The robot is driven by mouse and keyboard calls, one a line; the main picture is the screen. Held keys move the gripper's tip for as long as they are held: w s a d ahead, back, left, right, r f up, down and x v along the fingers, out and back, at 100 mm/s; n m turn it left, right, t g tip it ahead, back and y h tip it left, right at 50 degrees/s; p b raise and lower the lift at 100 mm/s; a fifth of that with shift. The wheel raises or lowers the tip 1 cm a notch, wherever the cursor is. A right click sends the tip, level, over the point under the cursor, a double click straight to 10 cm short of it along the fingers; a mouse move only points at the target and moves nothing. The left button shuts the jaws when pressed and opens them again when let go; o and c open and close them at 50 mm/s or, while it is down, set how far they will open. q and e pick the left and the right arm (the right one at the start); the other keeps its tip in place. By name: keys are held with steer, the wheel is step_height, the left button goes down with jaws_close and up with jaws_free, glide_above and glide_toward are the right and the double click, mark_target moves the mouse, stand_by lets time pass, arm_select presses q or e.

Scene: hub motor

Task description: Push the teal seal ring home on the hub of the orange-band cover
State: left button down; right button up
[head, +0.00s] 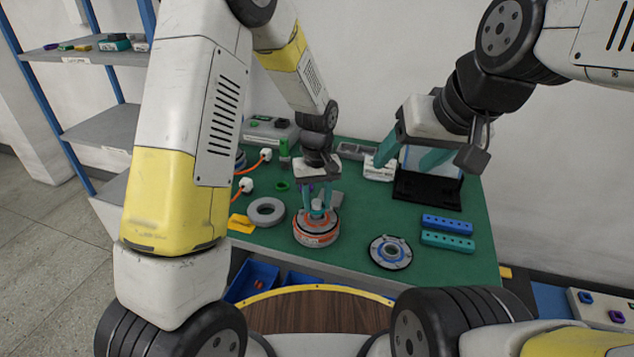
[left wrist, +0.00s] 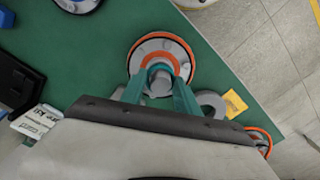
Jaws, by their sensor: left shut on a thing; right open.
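The orange-band cover (head: 316,232) lies on the green mat near its front edge; in the left wrist view the cover (left wrist: 183,47) shows an orange ring round its middle. My left gripper (head: 318,210) points down over the cover's centre. In the left wrist view its teal fingers (left wrist: 162,82) are shut on a grey cylindrical piece (left wrist: 160,80) at the hub; I cannot tell whether this is the hub itself. My right gripper (head: 408,160) is open and empty above the mat's back right.
A grey ring (head: 266,211), a yellow piece (head: 241,224) and a small green ring (head: 282,186) lie left of the cover. A second cover (head: 390,252) and blue and teal hole blocks (head: 447,224) lie right. A black stand (head: 427,189) is behind. Blue bins (head: 254,280) are in front.

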arm_select(q)
steer(key=shift+f, duration=0.2)
steer(key=shift+f, duration=0.55)
steer(key=shift+f, duration=0.35)
stand_by(1.9)
steer(key=c, duration=0.8)
jaws_free()
